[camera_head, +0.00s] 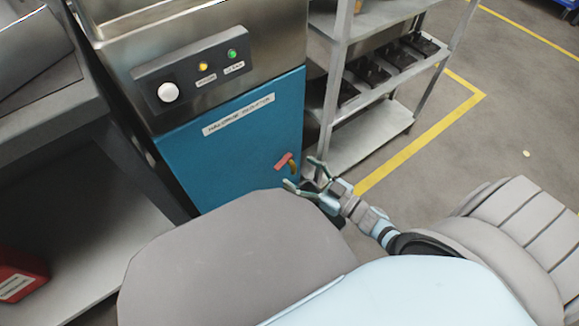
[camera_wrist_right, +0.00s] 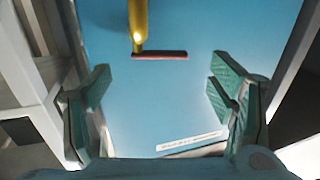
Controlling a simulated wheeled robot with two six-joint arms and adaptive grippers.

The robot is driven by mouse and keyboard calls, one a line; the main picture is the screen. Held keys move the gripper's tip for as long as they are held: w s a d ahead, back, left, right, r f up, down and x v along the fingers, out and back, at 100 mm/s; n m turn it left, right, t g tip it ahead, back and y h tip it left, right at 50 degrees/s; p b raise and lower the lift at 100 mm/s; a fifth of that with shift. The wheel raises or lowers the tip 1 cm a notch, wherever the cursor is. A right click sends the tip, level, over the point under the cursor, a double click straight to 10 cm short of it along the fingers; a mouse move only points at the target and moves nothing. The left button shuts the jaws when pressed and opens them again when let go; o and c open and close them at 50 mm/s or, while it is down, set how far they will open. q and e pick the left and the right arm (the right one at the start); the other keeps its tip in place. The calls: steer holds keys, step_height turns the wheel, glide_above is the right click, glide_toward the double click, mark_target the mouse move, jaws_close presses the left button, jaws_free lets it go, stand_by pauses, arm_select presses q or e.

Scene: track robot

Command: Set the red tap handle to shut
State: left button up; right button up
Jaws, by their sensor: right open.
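The red tap handle (camera_head: 284,160) sits on a brass tap (camera_head: 293,169) low on the blue front panel (camera_head: 235,150) of a steel machine. In the right wrist view the handle (camera_wrist_right: 160,55) is a thin red bar lying across the picture, beside the brass pipe (camera_wrist_right: 138,25). My right gripper (camera_head: 305,175) is open, close to the tap at its lower right in the head view. In the right wrist view its green-padded fingers (camera_wrist_right: 162,95) stand wide apart with nothing between them, and the handle lies beyond them, apart from both. My left gripper is not in view.
Above the panel is a control box with a white knob (camera_head: 168,92), a yellow button (camera_head: 203,67) and a green button (camera_head: 232,54). A metal shelf (camera_head: 370,135) stands close on the right, a grey bench (camera_head: 50,125) on the left. A red box (camera_head: 18,272) lies lower left.

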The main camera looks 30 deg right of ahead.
mark_target(283, 161)
steer(key=x, duration=0.4)
steer(key=shift+w+b, duration=0.15)
steer(key=shift+b, duration=0.25)
steer(key=c, duration=1.1)
steer(key=shift+a+r+m+h, duration=0.15)
steer(key=shift+m+h, duration=0.15)
steer(key=shift+h, duration=0.1)
steer(key=shift+c, duration=0.2)
steer(key=shift+w+a+m+t+h+p, duration=0.1)
steer(key=shift+a+m+t+h+p, duration=0.1)
steer(key=shift+m+t+h+p, duration=0.45)
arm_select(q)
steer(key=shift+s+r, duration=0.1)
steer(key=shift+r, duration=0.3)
arm_select(e)
steer(key=m+h, duration=0.1)
steer(key=h, duration=0.1)
steer(key=shift+w+h, duration=0.15)
steer(key=shift+h, duration=0.2)
steer(key=o, duration=1.1)
steer(key=shift+o, duration=0.2)
